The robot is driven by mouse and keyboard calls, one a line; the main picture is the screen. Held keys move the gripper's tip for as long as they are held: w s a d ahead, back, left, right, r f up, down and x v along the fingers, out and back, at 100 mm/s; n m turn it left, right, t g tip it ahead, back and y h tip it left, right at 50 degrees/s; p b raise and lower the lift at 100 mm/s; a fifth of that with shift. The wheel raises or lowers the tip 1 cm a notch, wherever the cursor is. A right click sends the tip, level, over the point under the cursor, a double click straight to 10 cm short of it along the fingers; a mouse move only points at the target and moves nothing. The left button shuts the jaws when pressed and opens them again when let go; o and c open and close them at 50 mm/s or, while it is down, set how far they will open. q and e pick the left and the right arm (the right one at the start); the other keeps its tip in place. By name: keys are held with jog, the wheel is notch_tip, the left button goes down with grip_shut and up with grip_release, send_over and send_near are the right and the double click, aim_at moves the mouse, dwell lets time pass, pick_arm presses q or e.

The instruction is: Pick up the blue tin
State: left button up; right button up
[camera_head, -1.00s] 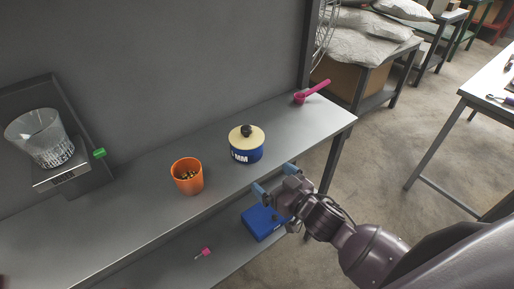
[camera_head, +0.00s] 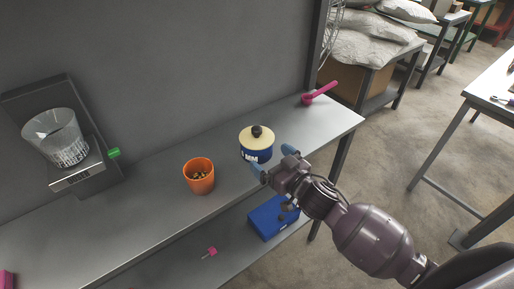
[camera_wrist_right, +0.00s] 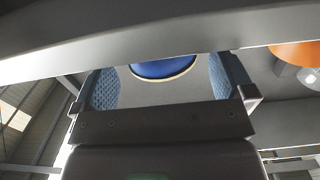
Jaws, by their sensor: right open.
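The blue tin (camera_head: 257,145) has a cream lid with a dark knob and stands upright on the grey bench top (camera_head: 225,215), near its right part. My right gripper (camera_head: 274,161) is open at the front of the tin, its blue-tipped fingers spread toward the tin's lower front. In the right wrist view a blue round shape, the tin (camera_wrist_right: 165,67), shows between the two fingers (camera_wrist_right: 170,88), partly hidden by a grey bar. Nothing is held. I cannot tell whether a finger touches the tin. My left gripper is out of view.
An orange cup (camera_head: 199,177) with small contents stands left of the tin. A pink scoop (camera_head: 320,93) lies at the bench's far right. A scale with a clear beaker (camera_head: 58,140) stands at left. A blue box (camera_head: 270,217) and a small pink item (camera_head: 211,252) are on the lower shelf.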

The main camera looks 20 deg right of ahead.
aim_at(266, 153)
jog(key=shift+x, duration=2.75)
jog(key=shift+d+r, duration=0.1)
jog(key=shift+d, duration=0.05)
jog(key=c, duration=0.7)
